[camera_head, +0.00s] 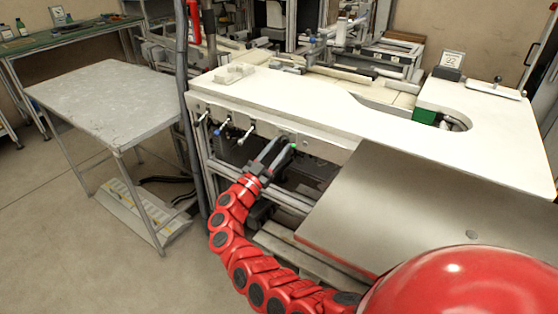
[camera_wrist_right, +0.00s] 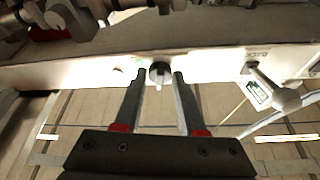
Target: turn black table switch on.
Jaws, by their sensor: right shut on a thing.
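The black table switch (camera_wrist_right: 160,72) is a small round knob with a paler grip, on the white front panel of the table (camera_wrist_right: 215,64). In the right wrist view it sits between the fingertips of my right gripper (camera_wrist_right: 159,76), which is shut on it. In the head view my right gripper (camera_head: 286,143) reaches up to the table's front panel, and its fingers hide most of the switch. A small green spot (camera_head: 293,146) shows by the fingertips. My left gripper is not in view.
Several levers stick out of the panel to the left, such as a silver one (camera_head: 244,136) and a blue-tipped one (camera_head: 219,131). A ball-ended lever (camera_wrist_right: 285,97) is close beside the gripper. A metal sheet (camera_head: 385,215) lies to the right; a grey side table (camera_head: 105,100) stands left.

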